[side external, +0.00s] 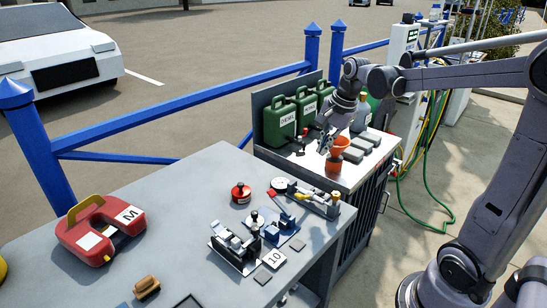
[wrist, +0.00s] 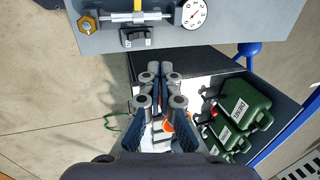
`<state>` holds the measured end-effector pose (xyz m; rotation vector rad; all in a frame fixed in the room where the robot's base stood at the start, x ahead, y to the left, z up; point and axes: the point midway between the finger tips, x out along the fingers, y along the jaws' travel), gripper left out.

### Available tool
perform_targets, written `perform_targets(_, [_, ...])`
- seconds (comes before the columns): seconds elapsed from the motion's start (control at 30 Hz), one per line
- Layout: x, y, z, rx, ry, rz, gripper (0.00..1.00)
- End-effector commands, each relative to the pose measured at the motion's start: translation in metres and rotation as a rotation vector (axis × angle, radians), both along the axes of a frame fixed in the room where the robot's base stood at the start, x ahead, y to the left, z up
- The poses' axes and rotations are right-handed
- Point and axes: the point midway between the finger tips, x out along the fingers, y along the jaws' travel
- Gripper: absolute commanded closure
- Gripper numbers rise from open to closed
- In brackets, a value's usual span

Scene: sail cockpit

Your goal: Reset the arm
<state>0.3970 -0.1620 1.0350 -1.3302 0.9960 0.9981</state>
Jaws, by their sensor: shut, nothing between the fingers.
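My gripper (side external: 325,143) is above the rear cabinet in the side external view, pointing down beside an orange funnel. In the wrist view my gripper (wrist: 157,68) has its two fingers together with nothing between them. The orange funnel (side external: 340,144) sits on a red-brown container. It shows partly behind the fingers in the wrist view (wrist: 168,126). I cannot tell exactly how far the gripper is from the funnel.
Green jerrycans (side external: 279,122) stand at the back of the cabinet top (side external: 312,166). The grey workbench (side external: 180,185) in front holds a red horseshoe-shaped block (side external: 99,232), a clamp device (side external: 233,247) and a gauge (side external: 278,184). A blue railing (side external: 190,110) runs behind.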

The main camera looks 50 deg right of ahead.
Motion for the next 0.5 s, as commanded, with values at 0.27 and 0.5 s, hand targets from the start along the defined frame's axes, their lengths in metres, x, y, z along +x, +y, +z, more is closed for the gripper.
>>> perform_targets(0.27, [-0.0003,0.0002,0.0099,0.0,0.0,0.0,1.0])
perform_targets(0.5, [-0.0003,0.0003,0.0097,0.0,0.0,0.001,1.0])
